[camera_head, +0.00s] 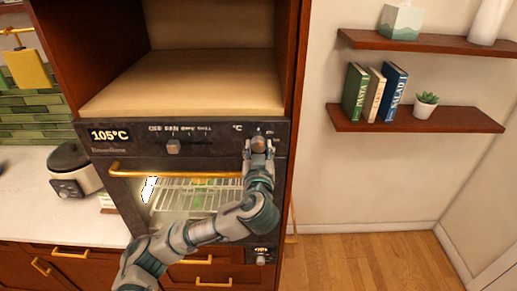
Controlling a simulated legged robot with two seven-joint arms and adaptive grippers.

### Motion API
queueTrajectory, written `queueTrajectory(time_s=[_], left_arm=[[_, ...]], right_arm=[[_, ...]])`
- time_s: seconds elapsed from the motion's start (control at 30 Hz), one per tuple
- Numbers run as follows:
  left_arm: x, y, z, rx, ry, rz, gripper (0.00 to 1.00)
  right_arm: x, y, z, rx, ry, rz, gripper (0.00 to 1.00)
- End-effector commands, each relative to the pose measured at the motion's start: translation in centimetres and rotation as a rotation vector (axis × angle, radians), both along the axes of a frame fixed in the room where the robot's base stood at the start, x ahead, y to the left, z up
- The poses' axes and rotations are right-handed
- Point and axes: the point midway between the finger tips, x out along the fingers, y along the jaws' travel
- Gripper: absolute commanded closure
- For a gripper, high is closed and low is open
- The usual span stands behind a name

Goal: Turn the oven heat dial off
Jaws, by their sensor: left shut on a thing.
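The oven (130,190) is built into a dark red-brown cabinet, with a dark control panel (215,133) above its door. The display (110,134) reads 105°C. The heat dial (258,143) sits at the panel's right side, near the °C mark. My left gripper (258,147) is shut on the heat dial, and its fingers cover part of it. A second knob (173,146) sits further left on the panel and is free. My right gripper is not in view.
The oven door is shut, with a gold handle bar (125,174) just below the panel. An empty open cabinet niche (190,80) is above. A rice cooker (72,170) stands on the white counter at left. Wall shelves (420,118) with books and a plant are at right.

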Motion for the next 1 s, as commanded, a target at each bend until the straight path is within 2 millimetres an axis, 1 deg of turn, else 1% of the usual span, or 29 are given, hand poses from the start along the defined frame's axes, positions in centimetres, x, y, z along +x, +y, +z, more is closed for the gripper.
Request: queueTrajectory(time_s=[0.03, 0.57, 0.6, 0.67, 0.7, 1.0], left_arm=[[0.12, -0.05, -0.71, 0.005, 0.015, 0.001, 0.92], [0.14, -0.04, -0.84, 0.006, 0.018, 0.002, 0.92], [0.14, -0.04, -0.85, 0.006, 0.018, 0.002, 0.53], [0.13, -0.04, -0.82, 0.006, 0.017, 0.002, 0.38], [0.12, -0.03, -0.73, 0.005, 0.015, 0.001, 0.32], [-0.24, -0.04, -0.22, 0.002, 0.005, 0.000, 0.32]], right_arm=[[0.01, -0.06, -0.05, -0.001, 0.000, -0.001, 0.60], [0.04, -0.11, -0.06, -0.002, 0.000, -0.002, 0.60], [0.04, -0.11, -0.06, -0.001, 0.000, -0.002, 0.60], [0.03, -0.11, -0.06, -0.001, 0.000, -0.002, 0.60], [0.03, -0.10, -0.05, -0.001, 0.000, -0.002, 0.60], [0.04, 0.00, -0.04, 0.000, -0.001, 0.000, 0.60]])
